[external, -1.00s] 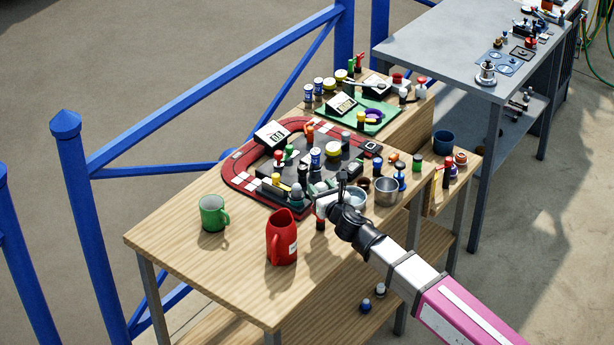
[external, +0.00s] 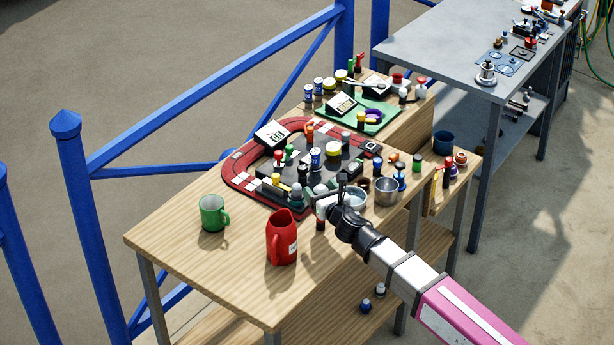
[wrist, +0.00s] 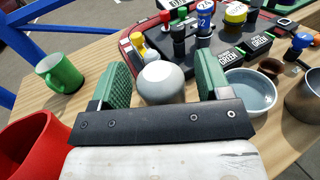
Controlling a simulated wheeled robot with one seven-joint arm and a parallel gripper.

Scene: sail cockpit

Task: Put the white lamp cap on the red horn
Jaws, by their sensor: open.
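A pale grey-white dome, which looks like the white lamp cap (wrist: 163,82), stands between my fingers in the wrist view. My gripper (wrist: 161,66) is open, with one green finger pad on each side of the dome. I see a gap at the left pad; contact at the right is unclear. In the external view my gripper (external: 323,204) is low over the table near the board's front edge. A red-topped piece (wrist: 165,17) stands on the board beyond the dome; I cannot tell whether it is the red horn, as several red-topped things are in view.
A red pitcher (external: 281,240) and a green mug (external: 213,213) stand left of my gripper. A metal cup (external: 387,191) and a pale blue bowl (wrist: 249,91) are close on the right. Several knobbed pieces crowd the red-edged board (external: 238,175). The table's front left is clear.

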